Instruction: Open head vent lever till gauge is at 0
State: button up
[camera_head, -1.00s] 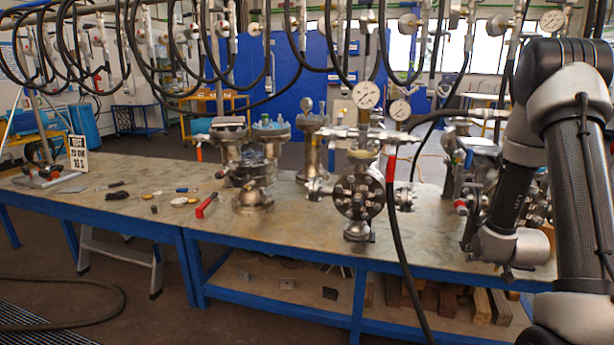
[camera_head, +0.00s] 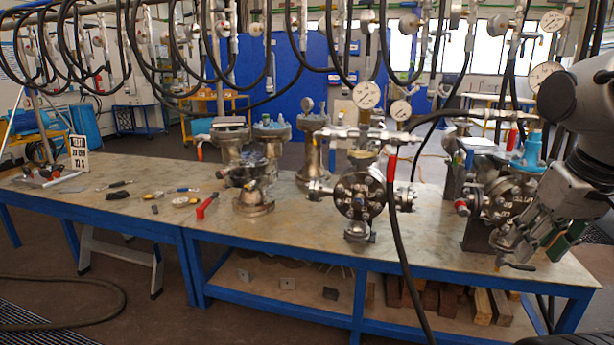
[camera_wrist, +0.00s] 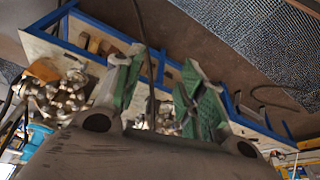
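My gripper (camera_head: 537,246) is at the right end of the bench, in front of the right flanged vessel (camera_head: 503,202). In the wrist view my gripper (camera_wrist: 160,68) is open, its two green-padded fingers apart with nothing between them. A small dark lever-like handle (camera_head: 516,266) shows low at this vessel, close to the fingers; I cannot tell whether they touch. A round gauge (camera_head: 545,74) stands above the right vessel. The middle vessel (camera_head: 358,196) has a gauge (camera_head: 366,95) above it. The needle readings are too small to tell. I cannot tell which part is the head vent lever.
The bench (camera_head: 120,207) carries more vessels, a red-handled tool (camera_head: 207,205) and small loose tools at left. Black hoses hang above, and one hose (camera_head: 393,235) runs down before the middle vessel. Wooden blocks (camera_head: 482,306) lie on the shelf below.

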aim_at(519, 267)
jog(key=z, duration=0.95)
